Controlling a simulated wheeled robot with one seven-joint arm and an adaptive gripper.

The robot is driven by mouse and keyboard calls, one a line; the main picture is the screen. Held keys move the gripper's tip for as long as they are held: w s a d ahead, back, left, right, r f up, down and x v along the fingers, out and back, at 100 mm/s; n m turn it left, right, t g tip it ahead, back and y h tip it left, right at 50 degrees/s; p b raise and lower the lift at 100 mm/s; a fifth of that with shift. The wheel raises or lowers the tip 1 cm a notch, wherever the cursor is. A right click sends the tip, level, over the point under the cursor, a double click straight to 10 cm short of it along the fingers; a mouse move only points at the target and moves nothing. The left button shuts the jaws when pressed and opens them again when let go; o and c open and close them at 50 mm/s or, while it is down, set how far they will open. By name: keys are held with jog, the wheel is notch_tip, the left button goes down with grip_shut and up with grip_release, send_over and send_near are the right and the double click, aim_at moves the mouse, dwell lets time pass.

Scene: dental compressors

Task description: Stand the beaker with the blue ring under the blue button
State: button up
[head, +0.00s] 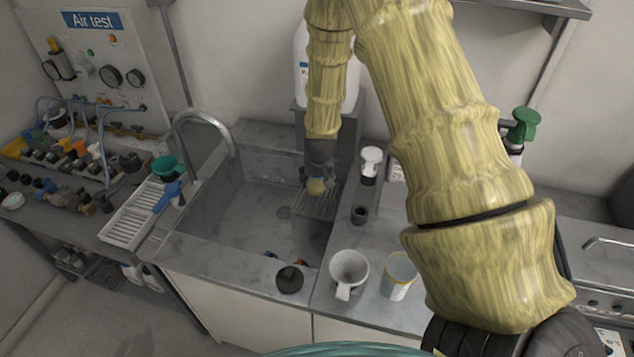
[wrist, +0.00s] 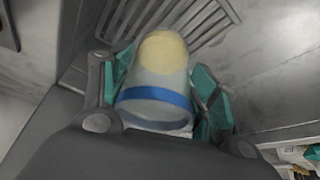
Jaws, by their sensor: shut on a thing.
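My gripper (head: 318,174) is shut on the beaker with the blue ring (wrist: 155,98). In the wrist view the clear beaker sits between the teal finger pads, its blue band towards my palm and its yellowish end away from it. In the head view the beaker (head: 316,187) is small and partly covered by my gripper, over a slotted grate (head: 318,204) at the sink's right side. The grate also shows beyond the beaker in the wrist view (wrist: 200,28). I cannot tell whether the beaker touches it. I cannot make out a blue button; my arm covers part of the white dispenser (head: 300,60) behind.
A sink (head: 245,225) with a tap (head: 203,117) lies left of my gripper. A black lid (head: 289,279) lies in front.

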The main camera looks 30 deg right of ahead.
aim_at(317, 184)
jog(key=shift+f+p, duration=0.8)
jog(key=shift+f, duration=0.95)
jog(key=shift+f, duration=0.1)
jog(key=o, duration=1.1)
jog(key=shift+r, duration=0.2)
jog(key=shift+b+v, duration=1.35)
jog(key=shift+v, duration=4.6)
